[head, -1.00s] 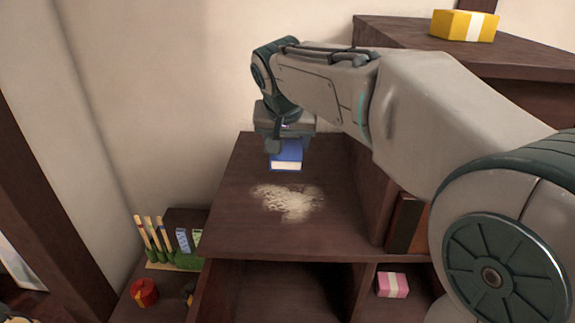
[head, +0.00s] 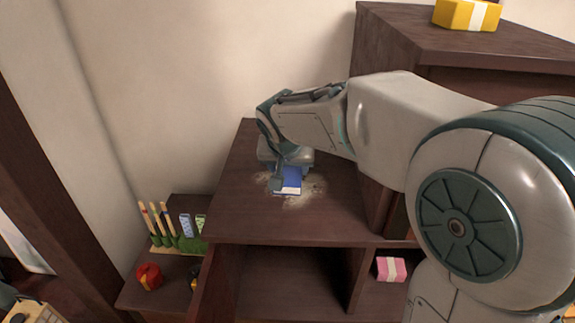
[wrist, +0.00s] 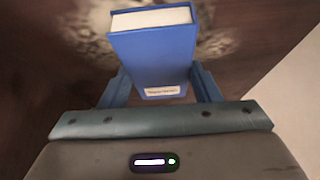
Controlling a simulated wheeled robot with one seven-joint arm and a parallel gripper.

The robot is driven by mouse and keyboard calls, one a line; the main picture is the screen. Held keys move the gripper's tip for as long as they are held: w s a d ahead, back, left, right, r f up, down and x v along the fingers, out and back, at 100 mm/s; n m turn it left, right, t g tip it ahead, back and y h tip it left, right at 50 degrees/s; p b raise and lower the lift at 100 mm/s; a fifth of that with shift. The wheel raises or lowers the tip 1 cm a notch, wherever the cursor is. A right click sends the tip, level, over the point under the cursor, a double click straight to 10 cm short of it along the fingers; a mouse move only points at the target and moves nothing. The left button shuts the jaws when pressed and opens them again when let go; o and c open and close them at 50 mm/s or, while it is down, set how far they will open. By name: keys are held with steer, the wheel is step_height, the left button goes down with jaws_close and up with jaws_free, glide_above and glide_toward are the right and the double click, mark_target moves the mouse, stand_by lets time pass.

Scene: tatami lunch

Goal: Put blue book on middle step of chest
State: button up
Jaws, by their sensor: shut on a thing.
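The blue book (head: 287,181) is in my gripper (head: 286,176), over the middle step (head: 262,222) of the dark wooden stepped chest. In the wrist view the blue book (wrist: 155,58) stands between the two fingers of my gripper (wrist: 160,88), with its pale page edge facing away and a small white label near the fingers. My gripper is shut on it. The book is above or at a pale dusty patch (head: 311,190) on the step. I cannot tell whether the book touches the surface.
The chest's top step (head: 400,25) rises at the right with a yellow box (head: 467,14). A pink box (head: 391,269) sits in a lower compartment. The low step at left holds a red round item (head: 148,276) and a rack of sticks and cards (head: 175,230). The middle step's front is clear.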

steer(key=shift+f, duration=0.2)
steer(key=o, duration=1.1)
steer(key=shift+r, duration=0.1)
steer(key=shift+r, duration=0.1)
steer(key=shift+r, duration=0.15)
steer(key=b+v, duration=0.1)
steer(key=v, duration=1)
steer(key=shift+s+r+b, duration=0.2)
steer(key=shift+r+b, duration=0.1)
steer(key=shift+r, duration=0.05)
